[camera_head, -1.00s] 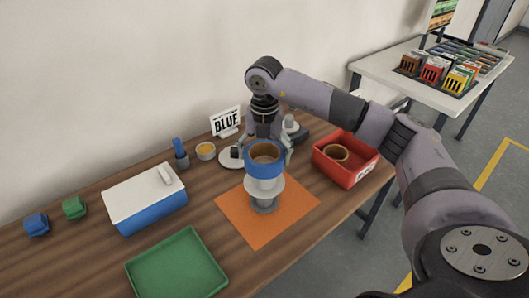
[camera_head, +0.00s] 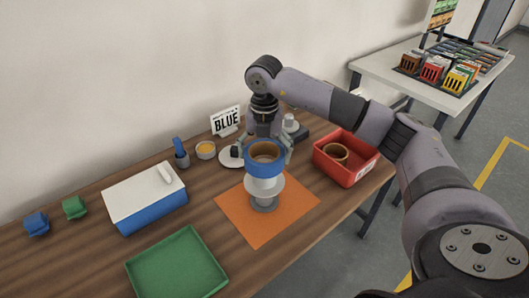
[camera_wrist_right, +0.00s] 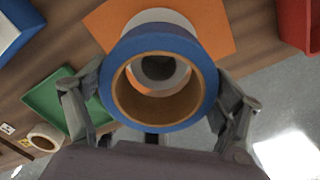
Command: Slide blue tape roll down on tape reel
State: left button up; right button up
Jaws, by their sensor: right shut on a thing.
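The blue tape roll (camera_head: 265,166) has a brown cardboard core and sits at the top of the white and grey tape reel (camera_head: 265,187), around its upper part as far as I can tell. The reel stands upright on the orange mat (camera_head: 237,213). My right gripper (camera_head: 266,153) is shut on the blue tape roll, its fingers on opposite sides. My left gripper is not in view.
A red bin (camera_head: 345,171) with a brown ring in it stands right of the mat. A green tray (camera_head: 177,264) and a blue box with a white lid (camera_head: 146,194) lie to the left.

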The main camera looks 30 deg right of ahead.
jog(key=shift+f+b, duration=2.05)
jog(key=shift+f, duration=1)
dwell(0.5)
jog(key=o, duration=1)
jog(key=shift+r, duration=0.1)
notch_tip(320, 180, up, 12)
